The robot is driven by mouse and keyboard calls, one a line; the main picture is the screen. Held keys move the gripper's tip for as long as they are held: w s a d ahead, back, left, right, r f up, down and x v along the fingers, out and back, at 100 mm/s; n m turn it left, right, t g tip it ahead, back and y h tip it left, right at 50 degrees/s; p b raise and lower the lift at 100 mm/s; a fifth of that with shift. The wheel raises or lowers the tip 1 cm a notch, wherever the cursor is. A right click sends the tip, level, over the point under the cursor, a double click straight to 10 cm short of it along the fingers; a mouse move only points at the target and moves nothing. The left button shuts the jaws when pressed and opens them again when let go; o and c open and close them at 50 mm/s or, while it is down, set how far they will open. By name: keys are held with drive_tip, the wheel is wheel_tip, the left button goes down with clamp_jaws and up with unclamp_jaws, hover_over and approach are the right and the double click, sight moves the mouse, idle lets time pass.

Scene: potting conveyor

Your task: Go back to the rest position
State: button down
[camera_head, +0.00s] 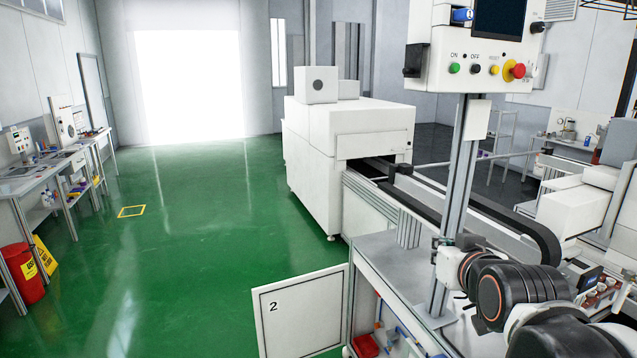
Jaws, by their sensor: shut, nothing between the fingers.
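My arm reaches in from the lower right corner, with black and white links over the workbench (400,262). My gripper (455,241) is at the arm's far end, beside the upright metal post (460,180) of the control panel. The fingertips are small and partly hidden by the wrist.
The control panel (440,67) with several buttons hangs above my arm. The conveyor belt (480,213) runs back into a white machine (350,125). A white door marked 2 (300,315) stands open below.

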drive_tip(key=s+a+f+g+b, duration=0.1)
drive_tip(key=s+f+g+b, duration=0.1)
drive_tip(key=s+f, duration=0.3)
drive_tip(key=s+a+f+g+b, duration=0.1)
drive_tip(key=s+f+b, duration=0.3)
drive_tip(key=f, duration=0.7)
drive_tip(key=s+a+f+n+g+y+b, duration=0.1)
drive_tip(key=s+f+g+b, duration=0.2)
drive_tip(key=s+f, duration=0.4)
drive_tip(key=shift+a+f+g+b, duration=0.3)
drive_tip(key=shift+a+f+b, duration=0.1)
drive_tip(key=shift+f+b, duration=0.2)
drive_tip(key=shift+s, duration=0.15)
